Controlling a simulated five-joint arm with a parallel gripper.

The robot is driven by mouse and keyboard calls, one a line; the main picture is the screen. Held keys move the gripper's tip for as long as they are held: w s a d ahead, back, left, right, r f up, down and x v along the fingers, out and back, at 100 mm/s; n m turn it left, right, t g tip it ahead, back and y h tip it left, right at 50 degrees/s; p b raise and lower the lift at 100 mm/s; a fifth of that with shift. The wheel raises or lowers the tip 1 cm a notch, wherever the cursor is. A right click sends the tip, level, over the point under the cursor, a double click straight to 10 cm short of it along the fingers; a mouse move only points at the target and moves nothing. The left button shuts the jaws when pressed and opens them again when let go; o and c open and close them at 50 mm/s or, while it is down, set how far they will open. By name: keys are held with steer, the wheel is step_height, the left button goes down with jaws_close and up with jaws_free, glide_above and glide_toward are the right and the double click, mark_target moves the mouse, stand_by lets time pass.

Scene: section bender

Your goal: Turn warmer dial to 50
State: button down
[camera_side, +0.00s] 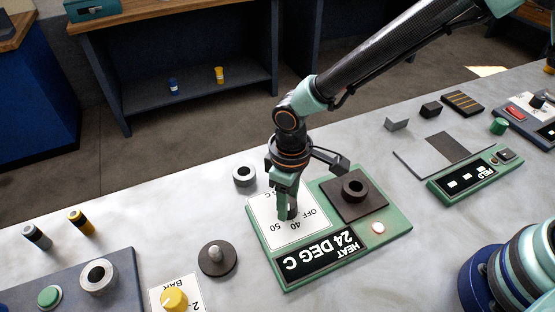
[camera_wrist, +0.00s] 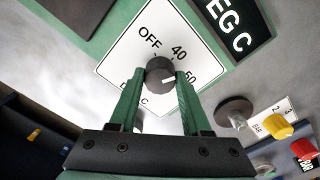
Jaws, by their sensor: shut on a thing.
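The green warmer (camera_side: 330,225) lies on the bench with a white dial plate (camera_side: 265,205) marked OFF, 40 and 50. Its display (camera_side: 310,255) reads HEAT 24 DEG C, upside down in the side view. The black round dial (camera_wrist: 160,70) stands between my green fingers in the wrist view. My gripper (camera_side: 288,214) comes down from above and is shut on the dial; the wrist view also shows my gripper (camera_wrist: 157,78). The fingers mostly hide the dial in the side view.
A dark plate (camera_side: 376,207) with a black ring (camera_side: 354,187) is on the warmer's right, near a pale button (camera_side: 377,228). A grey ring (camera_side: 244,175) and a dark round base with a post (camera_side: 217,259) stand close on the left. A yellow knob (camera_side: 173,299) is at bottom left.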

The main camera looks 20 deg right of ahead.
steer(key=m, duration=0.6)
steer(key=shift+s+a+m, duration=0.1)
steer(key=shift+s+m, duration=0.05)
steer(key=shift+m, duration=0.25)
stand_by(0.4)
steer(key=shift+c, duration=1.8)
jaws_free()
steer(key=shift+r, duration=0.2)
step_height(320, 180, up, 12)
steer(key=shift+w+f, duration=0.2)
